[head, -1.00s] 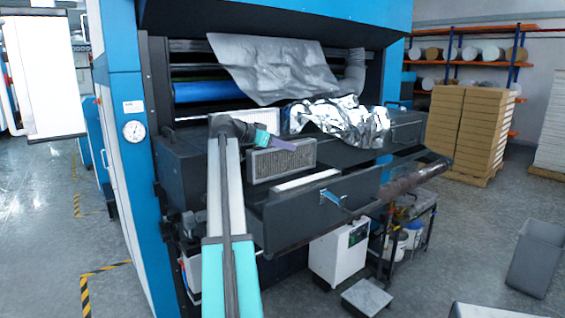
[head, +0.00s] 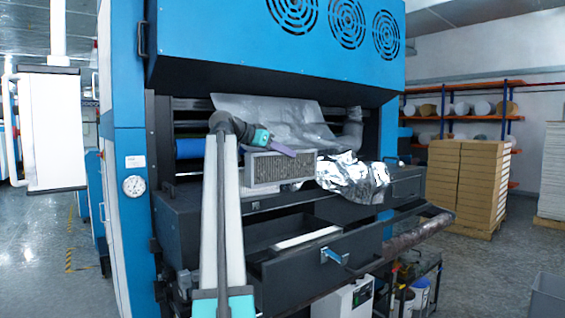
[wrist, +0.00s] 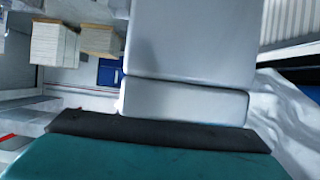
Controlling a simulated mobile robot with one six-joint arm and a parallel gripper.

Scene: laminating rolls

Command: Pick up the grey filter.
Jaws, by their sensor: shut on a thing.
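The grey filter (head: 280,169) is a flat, pleated panel with a pale frame, upright in the head view. It hangs above the open drawer (head: 318,259) of the blue and black machine, apart from it. My gripper (head: 288,151), teal with a purple finger, is at the filter's top edge and shut on it. The far finger is hidden. In the wrist view the gripper's teal body and grey finger parts fill the middle; a ribbed surface (wrist: 290,20) at the upper right may be the filter, but I cannot tell.
Crumpled silver foil (head: 352,180) lies just right of the filter. A grey sheet (head: 265,118) hangs behind it. The machine's blue hood (head: 230,45) overhangs above. A film roll (head: 405,242) runs along the front right. Stacked boxes (head: 465,185) stand farther right.

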